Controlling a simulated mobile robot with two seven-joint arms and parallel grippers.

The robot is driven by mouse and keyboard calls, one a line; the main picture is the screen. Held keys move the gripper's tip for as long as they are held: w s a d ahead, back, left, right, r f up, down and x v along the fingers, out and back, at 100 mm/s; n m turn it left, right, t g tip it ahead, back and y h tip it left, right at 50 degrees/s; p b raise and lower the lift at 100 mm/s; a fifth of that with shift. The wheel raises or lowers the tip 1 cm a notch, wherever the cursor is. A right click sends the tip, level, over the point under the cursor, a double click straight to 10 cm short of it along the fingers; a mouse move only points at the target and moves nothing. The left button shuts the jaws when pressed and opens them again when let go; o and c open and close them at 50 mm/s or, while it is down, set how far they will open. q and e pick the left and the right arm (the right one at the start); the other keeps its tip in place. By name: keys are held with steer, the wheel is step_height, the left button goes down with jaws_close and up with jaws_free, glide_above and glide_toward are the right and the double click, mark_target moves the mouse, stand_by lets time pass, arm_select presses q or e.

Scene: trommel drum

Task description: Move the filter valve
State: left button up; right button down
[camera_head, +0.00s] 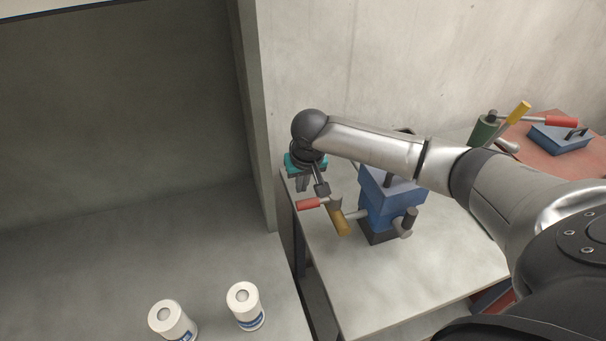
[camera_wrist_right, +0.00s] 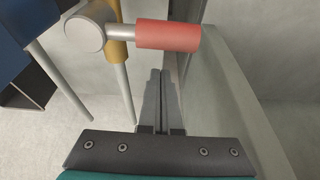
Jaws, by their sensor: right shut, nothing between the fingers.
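The filter valve is on a blue unit (camera_head: 393,196) on the grey table, partly hidden behind my right arm. Its red handle (camera_head: 308,203) sticks out to the left from a grey pivot beside a yellow part (camera_head: 341,222). In the right wrist view the red handle (camera_wrist_right: 168,36) lies across, just beyond the fingertips, with the yellow part (camera_wrist_right: 117,47) to its left. My right gripper (camera_head: 303,184) is shut and empty, close to the red handle in the head view. Its closed fingers (camera_wrist_right: 161,74) point toward the handle; I cannot tell if they touch it. My left gripper is not in view.
A second blue unit (camera_head: 557,139) with a red and a yellow handle stands on a reddish table at the right. Two white canisters (camera_head: 172,319) (camera_head: 244,305) stand on the grey surface at lower left. A concrete wall edge (camera_head: 256,130) rises left of my gripper.

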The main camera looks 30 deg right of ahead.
mark_target(317, 204)
steer(key=shift+s+a+r+p, duration=0.15)
steer(key=shift+s+r, duration=0.05)
steer(key=shift+s, duration=0.35)
steer(key=shift+s+a+r+p, duration=0.1)
steer(key=shift+s+a+r, duration=0.05)
steer(key=shift+s, duration=0.45)
steer(key=shift+s+a+r+p, duration=0.15)
steer(key=shift+s+r, duration=0.05)
steer(key=shift+s, duration=0.35)
steer(key=p, duration=0.1)
steer(key=s+p, duration=0.1)
steer(key=shift+a+r+n+p, duration=0.15)
steer(key=shift+r+n+p, duration=0.05)
steer(key=shift+n+p, duration=0.1)
steer(key=shift+s+a+f, duration=0.1)
steer(key=shift+f, duration=0.15)
